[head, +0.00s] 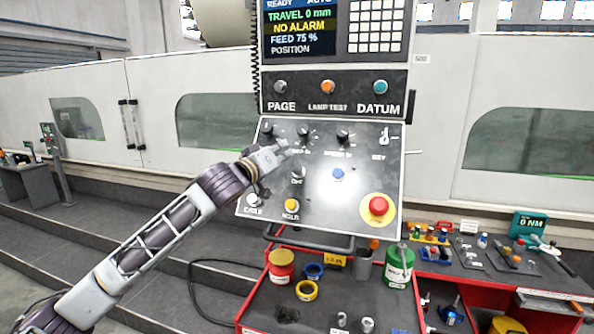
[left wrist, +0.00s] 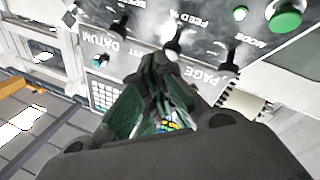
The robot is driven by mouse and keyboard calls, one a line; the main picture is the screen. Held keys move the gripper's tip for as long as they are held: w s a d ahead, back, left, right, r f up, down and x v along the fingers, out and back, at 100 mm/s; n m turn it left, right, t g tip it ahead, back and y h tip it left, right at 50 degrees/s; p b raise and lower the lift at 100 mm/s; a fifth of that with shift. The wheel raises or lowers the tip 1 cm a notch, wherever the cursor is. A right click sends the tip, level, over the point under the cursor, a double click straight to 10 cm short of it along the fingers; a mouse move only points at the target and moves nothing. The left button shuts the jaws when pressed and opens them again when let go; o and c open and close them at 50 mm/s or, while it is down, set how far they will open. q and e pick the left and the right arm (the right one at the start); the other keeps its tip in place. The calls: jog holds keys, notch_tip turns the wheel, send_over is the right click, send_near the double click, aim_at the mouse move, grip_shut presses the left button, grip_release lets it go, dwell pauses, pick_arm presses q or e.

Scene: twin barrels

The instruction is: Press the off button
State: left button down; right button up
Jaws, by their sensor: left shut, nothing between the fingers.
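The tilted control panel (head: 330,135) stands ahead in the head view. A small button (head: 298,172) on its lower plate has a short label under it that looks like "OFF", though the print is too small to be sure. My left gripper (head: 284,148) is shut and empty, in front of the panel, just above and left of that button in the picture. I cannot tell whether it touches the panel. In the left wrist view the closed fingers (left wrist: 158,82) point at the panel, whose labels appear upside down. My right gripper is not in view.
Close by are a white button (head: 254,200), a yellow one (head: 292,205), a blue one (head: 338,174), a red mushroom button (head: 378,206) and black knobs (head: 343,136). A handle bar (head: 310,241) and a red cart (head: 257,308) with rings and cans lie below.

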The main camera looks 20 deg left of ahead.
pick_arm(q)
jog(key=w+f+b, duration=0.1)
jog(key=w+f, duration=0.4)
jog(key=w, duration=0.1)
jog(key=shift+w, duration=0.2)
dwell(0.4)
jog(key=shift+w+d+f, duration=0.1)
jog(key=shift+w+f, duration=0.55)
jog(key=shift+w, duration=0.1)
dwell(3.0)
jog(key=shift+s+r, duration=0.15)
dwell(0.3)
jog(key=shift+s+r, duration=0.45)
jog(key=shift+s, duration=0.15)
jog(key=s+r+p, duration=0.1)
jog(key=s, duration=0.1)
jog(key=s+r, duration=0.2)
jog(key=shift+r+p, duration=0.1)
jog(key=shift+p, duration=0.25)
dwell(0.5)
